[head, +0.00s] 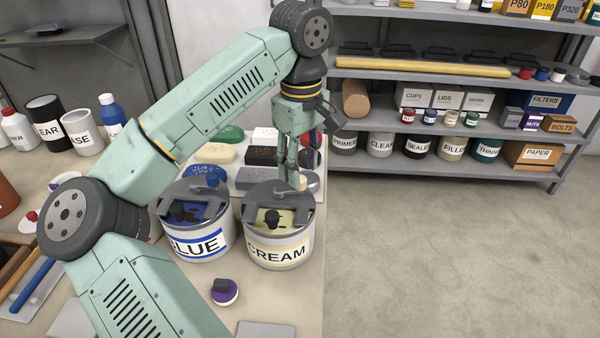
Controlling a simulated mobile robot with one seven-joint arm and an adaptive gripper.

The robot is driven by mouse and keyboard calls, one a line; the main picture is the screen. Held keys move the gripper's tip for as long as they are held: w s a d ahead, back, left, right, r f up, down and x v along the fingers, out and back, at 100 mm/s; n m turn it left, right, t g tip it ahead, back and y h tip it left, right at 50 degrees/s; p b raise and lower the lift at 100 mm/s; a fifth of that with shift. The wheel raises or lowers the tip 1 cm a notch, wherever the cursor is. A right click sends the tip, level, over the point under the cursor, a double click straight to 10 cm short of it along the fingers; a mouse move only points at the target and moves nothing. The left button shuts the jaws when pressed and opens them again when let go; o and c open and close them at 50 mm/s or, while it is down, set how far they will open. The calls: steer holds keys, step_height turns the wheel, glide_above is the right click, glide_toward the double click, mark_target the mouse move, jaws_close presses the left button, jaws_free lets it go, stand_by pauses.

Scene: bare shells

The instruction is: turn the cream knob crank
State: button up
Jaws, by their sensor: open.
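The can labelled CREAM (281,256) stands near the table's right edge, with a grey crank assembly (262,190) across its top. A small cream knob (298,182) stands up at the back right of this crank. A black piece (272,217) shows in the can's opening over cream paint. My gripper (293,172) points down over the back right of the can, its fingers open and close to the cream knob. The fingers partly hide the knob's surroundings, and I cannot tell whether they touch it.
The BLUE can (197,243) with a similar crank stands close on the left. Blocks and brushes (262,156) lie behind the cans. A purple-and-white round item (224,291) lies in front. Floor (450,260) to the right is clear; loaded shelves (470,90) stand behind it.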

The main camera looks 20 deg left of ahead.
mark_target(290, 187)
steer(key=shift+f, duration=1.45)
steer(key=shift+c, duration=0.3)
jaws_close()
